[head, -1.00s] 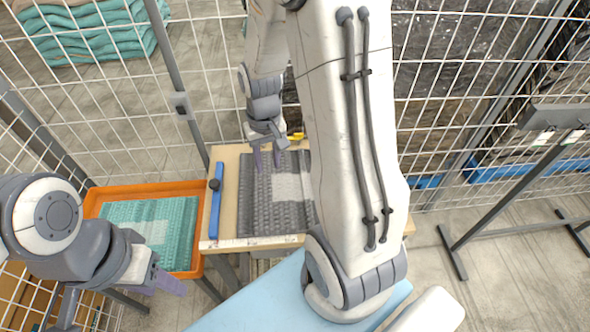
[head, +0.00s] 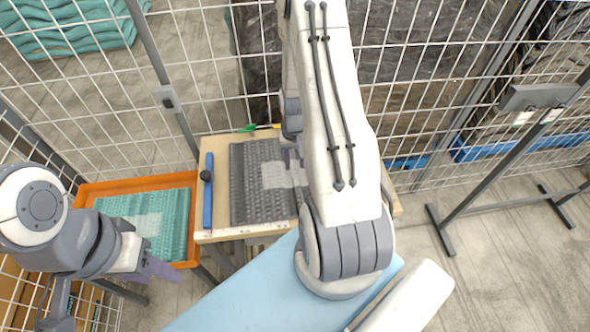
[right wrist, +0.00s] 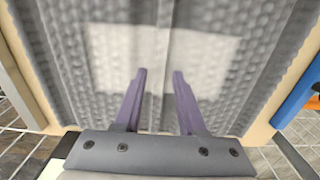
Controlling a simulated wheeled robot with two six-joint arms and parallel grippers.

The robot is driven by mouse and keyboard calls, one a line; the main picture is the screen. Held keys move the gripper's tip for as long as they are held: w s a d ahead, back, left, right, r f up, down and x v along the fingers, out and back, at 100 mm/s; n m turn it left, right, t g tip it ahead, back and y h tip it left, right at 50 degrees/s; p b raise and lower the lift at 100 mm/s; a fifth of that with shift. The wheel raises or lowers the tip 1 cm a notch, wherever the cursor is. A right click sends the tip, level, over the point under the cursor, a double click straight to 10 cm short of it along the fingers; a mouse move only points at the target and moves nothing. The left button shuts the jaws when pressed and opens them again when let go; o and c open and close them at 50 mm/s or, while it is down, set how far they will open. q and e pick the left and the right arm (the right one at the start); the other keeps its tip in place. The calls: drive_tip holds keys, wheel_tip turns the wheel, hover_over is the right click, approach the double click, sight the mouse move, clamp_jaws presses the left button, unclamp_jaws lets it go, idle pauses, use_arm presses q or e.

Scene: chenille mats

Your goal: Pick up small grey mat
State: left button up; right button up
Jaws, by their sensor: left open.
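A small grey mat (head: 250,195) with a paler patch lies flat on the wooden table, partly hidden behind my right arm. It fills most of the right wrist view (right wrist: 220,100). My right gripper (right wrist: 158,75) is open over the mat's pale patch, with nothing between its two purple fingers; whether the tips touch the mat I cannot tell. In the head view its fingers (head: 293,158) show beside my arm at the mat's far part. My left gripper (head: 160,272) is open and empty at the lower left, in front of the orange tray.
An orange tray (head: 85,190) holding a teal mat (head: 172,215) stands left of the wooden table (head: 215,236). A blue bar (head: 208,205) with a dark knob lies along the table's left edge. Wire fencing stands behind, and a grey rack (head: 470,205) is at the right.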

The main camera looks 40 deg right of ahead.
sight(295, 172)
drive_tip(key=shift+f, duration=1.35)
clamp_jaws()
drive_tip(key=shift+r, duration=0.15)
